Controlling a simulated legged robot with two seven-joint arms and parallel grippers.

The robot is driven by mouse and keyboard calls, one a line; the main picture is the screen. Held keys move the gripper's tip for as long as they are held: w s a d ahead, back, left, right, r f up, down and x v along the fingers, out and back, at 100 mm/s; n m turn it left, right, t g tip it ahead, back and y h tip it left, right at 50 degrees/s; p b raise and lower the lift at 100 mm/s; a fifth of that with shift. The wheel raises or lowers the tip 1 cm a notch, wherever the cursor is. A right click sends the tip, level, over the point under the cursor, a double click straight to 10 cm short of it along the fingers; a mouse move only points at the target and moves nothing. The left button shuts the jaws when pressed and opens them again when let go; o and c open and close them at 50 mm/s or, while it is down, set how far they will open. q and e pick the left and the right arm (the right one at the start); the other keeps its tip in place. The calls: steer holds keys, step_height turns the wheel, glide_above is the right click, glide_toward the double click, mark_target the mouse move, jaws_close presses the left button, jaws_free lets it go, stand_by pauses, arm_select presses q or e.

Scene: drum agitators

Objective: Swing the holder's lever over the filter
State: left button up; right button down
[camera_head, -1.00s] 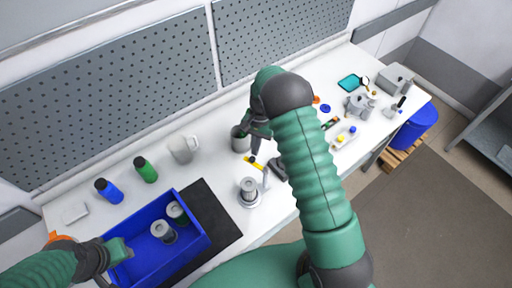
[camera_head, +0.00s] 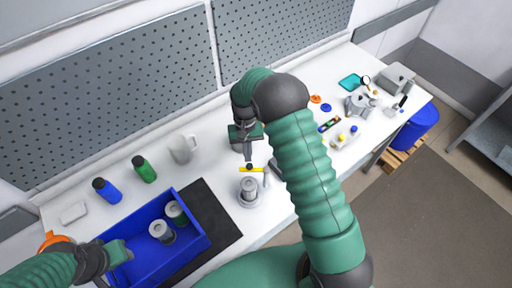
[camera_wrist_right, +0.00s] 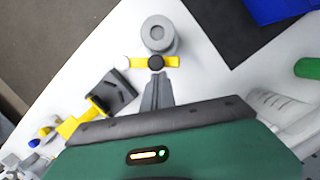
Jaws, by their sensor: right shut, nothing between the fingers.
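The filter (camera_head: 249,185) is a grey cylinder standing upright in the round holder (camera_head: 247,202) at the front of the bench. The holder's white post (camera_head: 266,178) carries the yellow lever (camera_head: 257,170), which points left, on the far side of the filter. In the right wrist view the lever (camera_wrist_right: 138,62) with its black knob (camera_wrist_right: 156,62) lies just beside the filter (camera_wrist_right: 158,33). My right gripper (camera_head: 249,161) is shut and empty, its tips (camera_wrist_right: 156,77) at the knob; contact is unclear. My left gripper (camera_head: 122,250) is at the blue bin, its jaws unclear.
The blue bin (camera_head: 207,236) with canisters stands left of the holder on a black mat (camera_head: 222,215). A dark grey block (camera_wrist_right: 112,92) with a yellow part lies near the post. Bottles and a white jug (camera_head: 182,148) stand behind.

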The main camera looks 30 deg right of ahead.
mark_target(246, 167)
steer(key=a+n, duration=0.1)
steer(key=n, duration=0.1)
steer(key=s+n, duration=0.1)
steer(key=shift+s+a+n+h, duration=0.3)
steer(key=shift+a+n+h, duration=0.1)
steer(key=shift+s+a+n+h, duration=0.3)
steer(key=shift+s+n, duration=0.25)
steer(key=shift+n, duration=0.45)
steer(key=shift+s+a+n+h, duration=0.25)
steer(key=shift+s+n, duration=0.3)
steer(key=shift+n, duration=0.45)
